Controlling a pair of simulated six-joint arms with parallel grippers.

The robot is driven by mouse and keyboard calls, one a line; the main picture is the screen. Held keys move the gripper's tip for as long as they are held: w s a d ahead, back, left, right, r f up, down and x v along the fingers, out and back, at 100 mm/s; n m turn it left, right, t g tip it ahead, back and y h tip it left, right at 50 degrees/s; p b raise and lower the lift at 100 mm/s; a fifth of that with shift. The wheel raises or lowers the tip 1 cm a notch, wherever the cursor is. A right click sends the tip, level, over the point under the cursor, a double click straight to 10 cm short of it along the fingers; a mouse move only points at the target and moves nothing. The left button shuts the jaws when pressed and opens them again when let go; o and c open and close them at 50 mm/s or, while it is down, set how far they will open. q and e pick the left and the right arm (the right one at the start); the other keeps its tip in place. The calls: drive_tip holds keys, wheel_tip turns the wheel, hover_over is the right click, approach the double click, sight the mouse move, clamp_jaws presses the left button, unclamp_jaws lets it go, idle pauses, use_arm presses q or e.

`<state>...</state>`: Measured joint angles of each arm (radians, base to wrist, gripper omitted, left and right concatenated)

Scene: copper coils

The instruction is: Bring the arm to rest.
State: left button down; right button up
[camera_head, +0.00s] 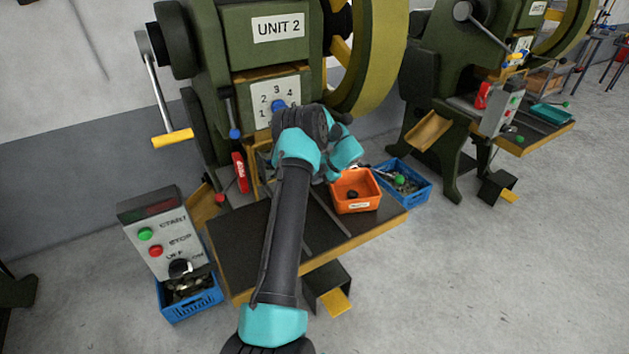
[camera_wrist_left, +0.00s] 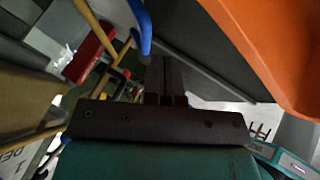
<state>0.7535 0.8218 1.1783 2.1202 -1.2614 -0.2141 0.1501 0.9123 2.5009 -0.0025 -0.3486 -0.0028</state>
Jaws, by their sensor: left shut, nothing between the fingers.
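My left arm reaches up from the bottom of the head view, over the worktable of the UNIT 2 press (camera_head: 270,40). Its teal wrist is in front of the press, close to the numbered dial plate (camera_head: 262,98). In the left wrist view, the fingers of my left gripper (camera_wrist_left: 166,78) are together with nothing between them. In the head view the wrist mostly hides them. My right gripper is in neither view.
An orange bin (camera_head: 355,204) with a dark piece inside stands just right of my wrist; it looms large in the wrist view (camera_wrist_left: 275,45). Blue crates stand right (camera_head: 418,196) and lower left (camera_head: 192,305). A START/STOP control box (camera_head: 150,255) stands left. Open floor lies at right.

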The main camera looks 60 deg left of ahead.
use_arm(q)
drive_tip(key=shift+w+r, duration=0.8)
drive_tip(key=shift+r, duration=0.2)
drive_tip(key=shift+t, duration=0.3)
drive_tip(key=x, duration=0.7)
drive_tip(key=shift+w+d+f, duration=0.15)
drive_tip(key=shift+w, duration=0.05)
drive_tip(key=shift+s+f, duration=0.25)
drive_tip(key=shift+f, duration=0.05)
drive_tip(key=shift+v, duration=2.8)
drive_tip(key=shift+r, duration=0.15)
drive_tip(key=shift+x, duration=2.85)
